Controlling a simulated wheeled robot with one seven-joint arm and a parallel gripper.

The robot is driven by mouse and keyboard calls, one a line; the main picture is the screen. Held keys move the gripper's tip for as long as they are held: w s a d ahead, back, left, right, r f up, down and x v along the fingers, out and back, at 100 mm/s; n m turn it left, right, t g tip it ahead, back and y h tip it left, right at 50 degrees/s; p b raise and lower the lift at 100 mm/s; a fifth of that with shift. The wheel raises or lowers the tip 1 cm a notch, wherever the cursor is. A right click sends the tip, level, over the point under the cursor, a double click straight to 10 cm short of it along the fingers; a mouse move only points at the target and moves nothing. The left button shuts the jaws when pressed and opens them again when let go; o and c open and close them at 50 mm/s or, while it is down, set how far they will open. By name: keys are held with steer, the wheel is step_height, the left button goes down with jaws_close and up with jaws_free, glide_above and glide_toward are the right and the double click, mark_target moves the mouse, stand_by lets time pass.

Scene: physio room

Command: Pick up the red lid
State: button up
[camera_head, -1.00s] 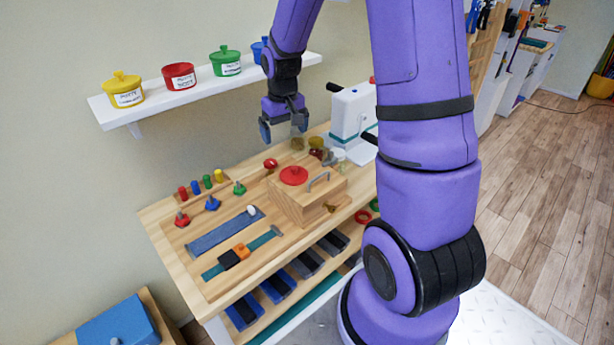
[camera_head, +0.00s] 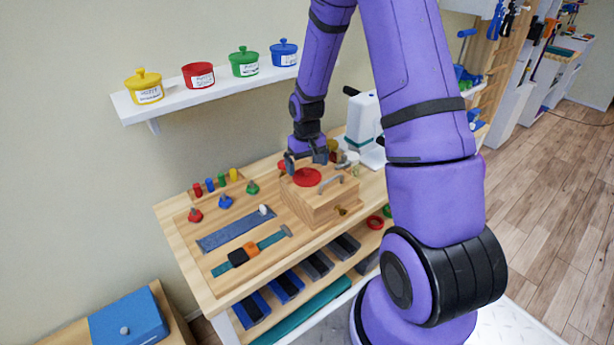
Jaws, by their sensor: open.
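My gripper is open, points down and is low over the back of the box. No object shows between its fingers. I cannot tell whether it touches the lid. The red pot (camera_head: 199,76) on the wall shelf shows no knobbed lid, unlike the pots beside it.
The wooden box (camera_head: 318,203) has a flat red disc (camera_head: 307,177) on top and a metal handle. A white machine (camera_head: 363,122) stands behind to the right. Pegs, knobs and strap boards fill the table's left. The white shelf (camera_head: 188,100) holds yellow, green and blue lidded pots.

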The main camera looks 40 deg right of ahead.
mark_target(307, 169)
steer(key=shift+w+f, duration=0.1)
steer(key=shift+f, duration=1.4)
steer(key=c, duration=0.6)
steer(key=shift+r, duration=0.2)
